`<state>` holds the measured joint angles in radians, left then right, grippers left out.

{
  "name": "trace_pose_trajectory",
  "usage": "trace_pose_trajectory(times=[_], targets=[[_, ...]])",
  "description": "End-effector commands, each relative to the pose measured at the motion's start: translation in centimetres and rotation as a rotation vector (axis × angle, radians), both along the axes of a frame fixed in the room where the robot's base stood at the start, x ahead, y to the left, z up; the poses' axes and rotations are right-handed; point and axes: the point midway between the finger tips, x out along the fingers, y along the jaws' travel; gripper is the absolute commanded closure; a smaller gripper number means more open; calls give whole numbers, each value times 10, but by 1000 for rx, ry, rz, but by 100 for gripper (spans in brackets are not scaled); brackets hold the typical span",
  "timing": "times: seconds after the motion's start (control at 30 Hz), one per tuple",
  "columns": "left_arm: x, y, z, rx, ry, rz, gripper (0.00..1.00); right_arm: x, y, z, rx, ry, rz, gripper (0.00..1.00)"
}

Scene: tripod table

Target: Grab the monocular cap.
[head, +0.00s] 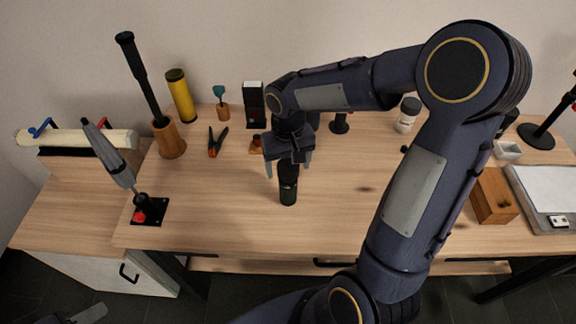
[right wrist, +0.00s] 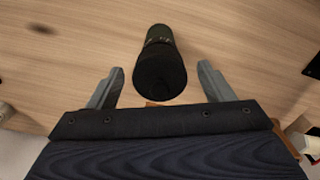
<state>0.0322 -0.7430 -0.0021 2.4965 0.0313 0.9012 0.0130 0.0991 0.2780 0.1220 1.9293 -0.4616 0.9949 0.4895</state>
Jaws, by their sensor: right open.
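The monocular (head: 288,193) is a dark cylinder standing upright on the wooden table near the middle in the head view. It also shows in the right wrist view (right wrist: 159,37), with its black cap (right wrist: 160,76) at the end nearest the camera. My right gripper (head: 288,168) is directly above and around its top, pointing down. In the right wrist view its open fingers (right wrist: 161,84) are left and right of the cap, with gaps on both sides. My left gripper (head: 85,315) shows only partly at the bottom left edge, away from the table, and its opening is unclear.
Red-handled pliers (head: 217,142) and a small wooden piece with a dark top (head: 256,145) lie behind and left. A yellow tube (head: 181,96) and a black-and-white box (head: 254,104) stand at the back. A wooden box (head: 494,197) is at right. Table in front of the monocular is clear.

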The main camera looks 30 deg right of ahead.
Motion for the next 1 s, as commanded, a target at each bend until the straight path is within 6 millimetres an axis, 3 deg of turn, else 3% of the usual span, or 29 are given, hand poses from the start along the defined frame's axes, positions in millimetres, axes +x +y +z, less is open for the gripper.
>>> trace_pose_trajectory(times=[0.17,0.5,1.0], targets=[[0,0,0,0,0,0,64,0,0,0,0,0,0,27],[0,0,0,0,0,0,64,0,0,0,0,-1,0,72],[0,0,0,0,0,0,64,1,0,9,-1,-3,-1,74]])
